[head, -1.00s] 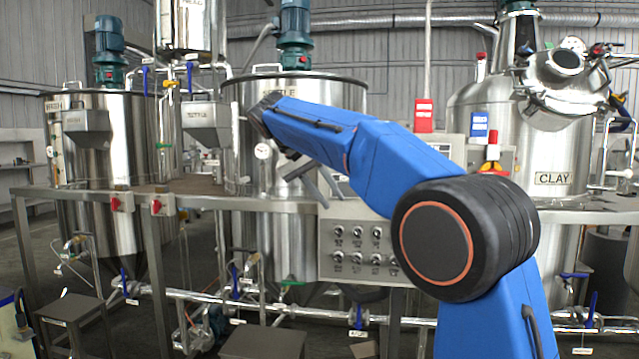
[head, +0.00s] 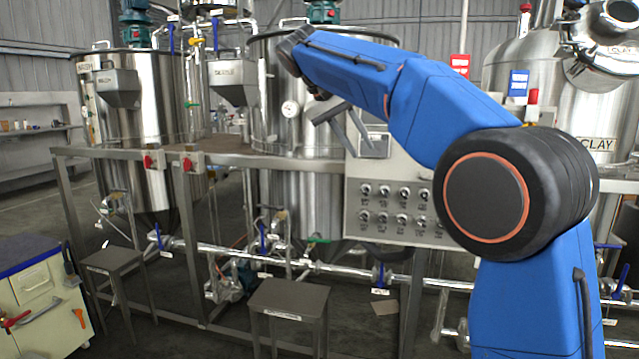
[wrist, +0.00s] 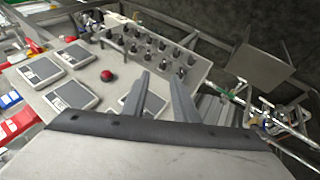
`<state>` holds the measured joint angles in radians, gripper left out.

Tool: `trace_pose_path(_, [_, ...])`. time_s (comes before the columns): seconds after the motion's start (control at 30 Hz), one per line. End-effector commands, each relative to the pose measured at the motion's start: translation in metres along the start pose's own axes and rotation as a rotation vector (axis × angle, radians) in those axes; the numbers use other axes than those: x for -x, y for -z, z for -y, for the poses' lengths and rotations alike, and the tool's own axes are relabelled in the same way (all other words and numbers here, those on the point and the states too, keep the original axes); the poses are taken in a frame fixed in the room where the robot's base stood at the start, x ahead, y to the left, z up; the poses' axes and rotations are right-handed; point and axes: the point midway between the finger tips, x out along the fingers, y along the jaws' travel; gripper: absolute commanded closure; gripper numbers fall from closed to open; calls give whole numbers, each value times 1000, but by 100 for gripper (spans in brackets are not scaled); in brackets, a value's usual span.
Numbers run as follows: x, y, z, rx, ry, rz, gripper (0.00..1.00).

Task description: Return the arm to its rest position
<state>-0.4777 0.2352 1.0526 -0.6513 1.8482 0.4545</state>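My blue arm (head: 440,110) is raised in front of the tanks, bent at a large black joint, with its forearm reaching up and left. My gripper (head: 358,150) hangs at its far end before the middle tank and the control panel. In the wrist view my gripper (wrist: 160,75) shows two grey fingers with a gap between them. It is open and nothing is between the fingers. Part of the wrist is hidden behind the blue forearm in the head view.
The control panel (head: 400,205) with several knobs is close behind my gripper. The middle tank (head: 275,130), left tank (head: 150,115) and clay tank (head: 515,70) stand behind a metal frame. Stools (head: 290,297) and a drawer cabinet (head: 40,290) stand in front; floor shows between them.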

Motion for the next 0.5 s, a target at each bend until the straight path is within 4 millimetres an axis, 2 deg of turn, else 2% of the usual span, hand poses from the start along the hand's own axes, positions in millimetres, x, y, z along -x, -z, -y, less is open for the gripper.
trace_pose_path(0.03, [-6, -9, -13, 9, 15, 2, 73])
trace_pose_path(0.2, [-32, -42, -41, 58, 78, 3, 73])
trace_pose_path(0.37, [-57, -80, -63, 92, 139, 2, 73])
trace_pose_path(0.5, [-80, -118, -77, 116, 195, -1, 73])
